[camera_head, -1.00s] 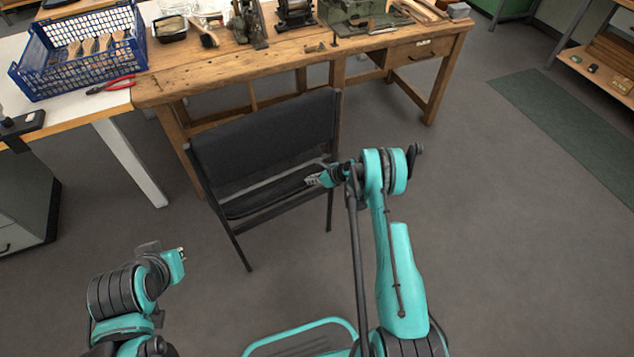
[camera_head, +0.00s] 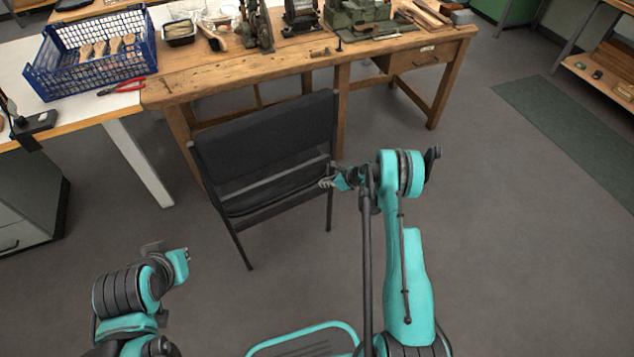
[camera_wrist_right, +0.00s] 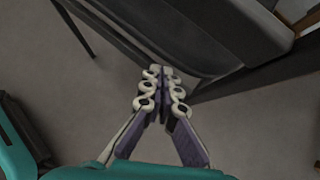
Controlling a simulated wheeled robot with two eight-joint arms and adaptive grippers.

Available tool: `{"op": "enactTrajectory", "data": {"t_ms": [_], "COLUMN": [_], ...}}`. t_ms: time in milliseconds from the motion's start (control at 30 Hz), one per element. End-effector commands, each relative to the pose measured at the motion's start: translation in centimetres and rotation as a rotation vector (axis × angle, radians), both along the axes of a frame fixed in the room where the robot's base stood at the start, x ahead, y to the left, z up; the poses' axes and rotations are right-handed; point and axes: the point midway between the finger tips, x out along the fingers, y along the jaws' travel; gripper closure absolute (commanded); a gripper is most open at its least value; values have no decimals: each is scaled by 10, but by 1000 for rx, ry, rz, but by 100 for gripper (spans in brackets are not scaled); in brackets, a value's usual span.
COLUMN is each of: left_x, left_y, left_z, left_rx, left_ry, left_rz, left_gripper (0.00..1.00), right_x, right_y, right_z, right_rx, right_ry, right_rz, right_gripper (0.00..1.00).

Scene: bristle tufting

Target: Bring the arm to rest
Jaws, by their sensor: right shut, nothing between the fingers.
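My right arm (camera_head: 408,260) stands folded upward at the right of the head view. Its gripper (camera_head: 327,183) points left, in front of the chair's seat as the head camera sees it. In the right wrist view the right gripper (camera_wrist_right: 162,92) has its fingers together with nothing between them. The dark chair fills the background there. My left arm (camera_head: 125,290) is bent at the lower left of the head view. Its end (camera_head: 180,265) shows, but I cannot make out the fingers.
A black chair (camera_head: 265,135) stands before the wooden workbench (camera_head: 220,85). A blue crate (camera_head: 90,75) with brush blocks and red pliers (camera_head: 122,87) are on the white table (camera_head: 75,115) at left. Tools line the bench's back. The floor (camera_head: 500,240) at right is clear.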

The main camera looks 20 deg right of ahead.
Motion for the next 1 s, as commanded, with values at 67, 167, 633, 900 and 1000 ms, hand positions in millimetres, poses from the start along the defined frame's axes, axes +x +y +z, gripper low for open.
{"op": "enactTrajectory", "data": {"t_ms": [67,167,633,900,1000], "left_x": [1,1,0,0,0], "left_y": [0,0,0,0,0], "left_z": [13,19,25,26,26], "left_rx": [0,0,0,0,0], "left_ry": [-1,-1,0,0,0], "left_rz": [0,0,0,0,0], "left_gripper": [100,100,100,100,100], "right_x": [-11,-21,-36,-31,-35], "right_y": [-9,-19,-31,-19,-8], "right_z": [19,31,48,117,167], "right_rx": [-1,1,-1,-166,-296], "right_ry": [0,0,-1,-71,-125], "right_rz": [-2,-2,1,150,271], "right_gripper": [100,100,100,100,100]}}
